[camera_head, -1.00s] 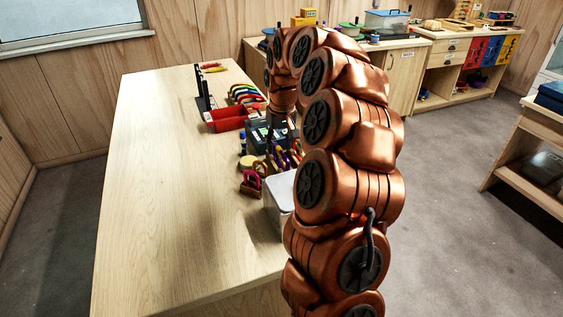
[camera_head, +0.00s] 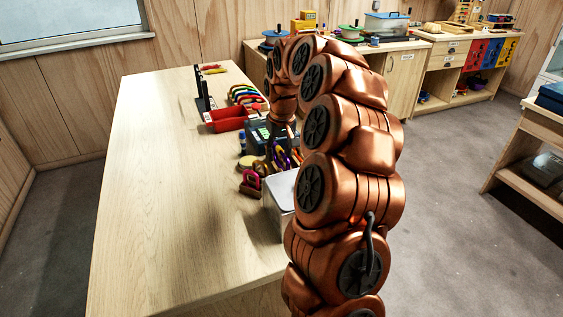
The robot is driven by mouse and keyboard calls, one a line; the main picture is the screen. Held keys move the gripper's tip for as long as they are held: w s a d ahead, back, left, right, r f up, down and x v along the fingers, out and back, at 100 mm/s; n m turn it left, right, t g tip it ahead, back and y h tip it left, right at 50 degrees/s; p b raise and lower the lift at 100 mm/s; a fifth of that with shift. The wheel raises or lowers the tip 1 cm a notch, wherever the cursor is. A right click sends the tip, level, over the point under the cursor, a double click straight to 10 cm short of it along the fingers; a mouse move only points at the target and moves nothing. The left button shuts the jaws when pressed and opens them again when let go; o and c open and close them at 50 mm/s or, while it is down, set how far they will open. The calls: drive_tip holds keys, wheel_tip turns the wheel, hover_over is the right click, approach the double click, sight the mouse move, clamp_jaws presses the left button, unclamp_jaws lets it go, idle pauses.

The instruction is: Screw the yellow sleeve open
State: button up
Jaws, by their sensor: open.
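My gripper (camera_head: 274,142) is at the end of the copper arm, low over the right side of the table among the climbing gear. It is small and dark here and partly hidden; it is open. Several coloured carabiner-like pieces (camera_head: 280,160) in purple and orange stand close below it. A pink and dark red piece (camera_head: 250,183) lies just in front of them. I cannot pick out the yellow sleeve at this size. Whether my gripper touches any piece cannot be told.
A pale box (camera_head: 277,203) stands at the table's right edge beside my arm. A red tray (camera_head: 229,118), a dark stand (camera_head: 203,90) and a row of coloured arches (camera_head: 245,94) are farther back. The left of the wooden table (camera_head: 160,180) is clear.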

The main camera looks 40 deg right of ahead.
drive_tip(key=shift+w+a+b, duration=0.15)
drive_tip(key=shift+a+b, duration=0.05)
drive_tip(key=shift+a, duration=0.4)
drive_tip(key=shift+w+a+b, duration=0.15)
drive_tip(key=shift+a+b, duration=0.05)
drive_tip(key=shift+a, duration=0.35)
idle(0.3)
drive_tip(key=shift+r, duration=0.7)
drive_tip(key=shift+r+p, duration=0.35)
drive_tip(key=shift+r, duration=0.35)
drive_tip(key=shift+d, duration=0.1)
drive_tip(key=shift+s+d, duration=0.15)
drive_tip(key=shift+d, duration=0.4)
drive_tip(key=shift+s+d, duration=0.15)
drive_tip(key=shift+d, duration=0.4)
